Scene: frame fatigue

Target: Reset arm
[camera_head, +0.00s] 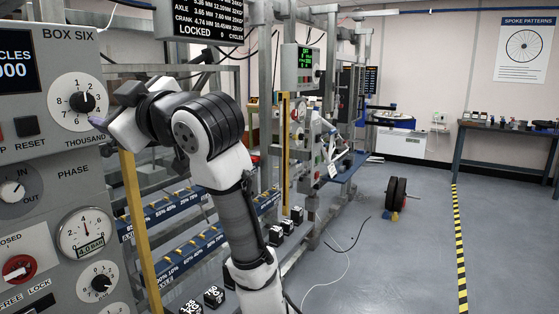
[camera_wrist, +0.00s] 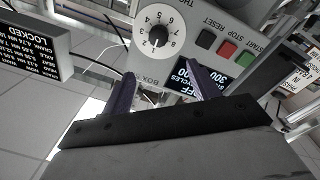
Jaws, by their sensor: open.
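My arm (camera_head: 238,215) rises from the bottom middle of the head view and bends left at its top. My gripper (camera_head: 100,122) is beside the grey BOX SIX control panel (camera_head: 60,140), in front of the dial's lower right; I cannot tell whether it touches. In the wrist view my gripper (camera_wrist: 160,70) shows two purple-grey fingers spread apart, with nothing held between them. Beyond them the same panel appears upside down, with a numbered dial (camera_wrist: 157,38), grey, red and green buttons and a lit display (camera_wrist: 197,80).
A hanging LOCKED readout (camera_head: 208,22) is above my arm. Metal posts and blue labelled rails (camera_head: 180,250) stand behind it. Black weights (camera_head: 215,296) sit low beside my arm.

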